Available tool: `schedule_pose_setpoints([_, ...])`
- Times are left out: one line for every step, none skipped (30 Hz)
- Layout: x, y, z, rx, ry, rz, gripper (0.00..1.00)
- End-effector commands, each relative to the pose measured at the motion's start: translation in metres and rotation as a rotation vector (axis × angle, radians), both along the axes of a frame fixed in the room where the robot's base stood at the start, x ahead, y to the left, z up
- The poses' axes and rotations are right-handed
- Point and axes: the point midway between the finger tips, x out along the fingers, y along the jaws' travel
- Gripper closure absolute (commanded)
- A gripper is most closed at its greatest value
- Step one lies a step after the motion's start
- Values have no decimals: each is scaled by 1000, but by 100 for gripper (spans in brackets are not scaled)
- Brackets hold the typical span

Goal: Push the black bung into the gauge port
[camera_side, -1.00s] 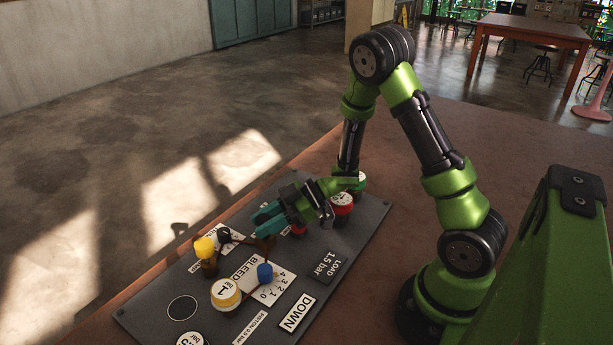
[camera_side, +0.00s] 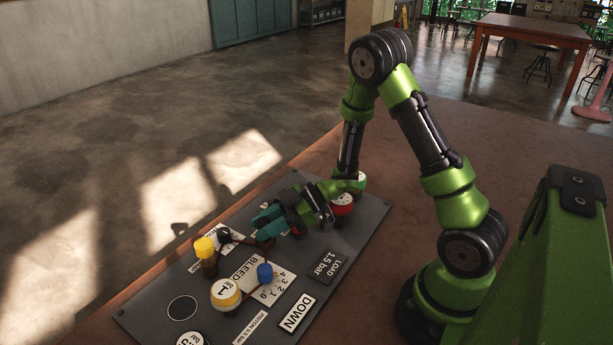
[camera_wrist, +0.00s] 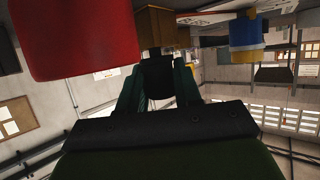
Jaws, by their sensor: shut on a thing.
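My gripper (camera_side: 264,223) is low over the grey panel in the side view, its teal fingers pointing left. In the wrist view my gripper (camera_wrist: 158,82) is shut on the black bung (camera_wrist: 158,77), a dark stub between the two fingers. In the side view the fingers hide the bung. A brown block (camera_wrist: 160,26) is straight beyond the bung in the wrist view, with a small grey piece between them. It also shows in the side view as a brown block (camera_side: 264,243) just below the fingertips. I cannot make out the gauge port's opening, or whether the bung touches it.
The grey panel (camera_side: 350,245) carries a yellow-capped post (camera_side: 204,246), a blue knob (camera_side: 265,273), a white-and-yellow disc (camera_side: 225,293) and a black knob (camera_side: 224,236). A red-and-white weight (camera_side: 342,205) stands close beside my gripper. A large red cylinder (camera_wrist: 75,38) is near in the wrist view.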

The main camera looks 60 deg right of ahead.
Motion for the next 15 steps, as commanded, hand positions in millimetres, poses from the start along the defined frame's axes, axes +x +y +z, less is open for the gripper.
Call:
schedule_pose_setpoints([0, 0, -2, 1, 1, 0, 100])
schedule_pose_setpoints([0, 0, -3, 1, 0, 0, 100])
schedule_pose_setpoints([0, 0, -2, 1, -1, -1, 100])
schedule_pose_setpoints([0, 0, -2, 1, -1, -1, 100])
schedule_pose_setpoints([0, 0, -2, 0, -2, -1, 100])
schedule_pose_setpoints([0, 0, -2, 0, -2, -1, 100])
schedule_pose_setpoints([0, 0, -2, 1, -1, -1, 100])
schedule_pose_setpoints([0, 0, -2, 1, -1, -1, 100])
schedule_pose_setpoints([0, 0, -2, 1, -1, 0, 100])
schedule_pose_setpoints([0, 0, -2, 0, -1, 0, 100])
schedule_pose_setpoints([0, 0, -2, 0, -1, 0, 100])
schedule_pose_setpoints([0, 0, -2, 1, -1, 0, 60])
schedule_pose_setpoints([0, 0, -2, 1, -1, 0, 56])
schedule_pose_setpoints([0, 0, -2, 1, -1, 0, 51])
schedule_pose_setpoints([0, 0, -2, 1, -1, 0, 45])
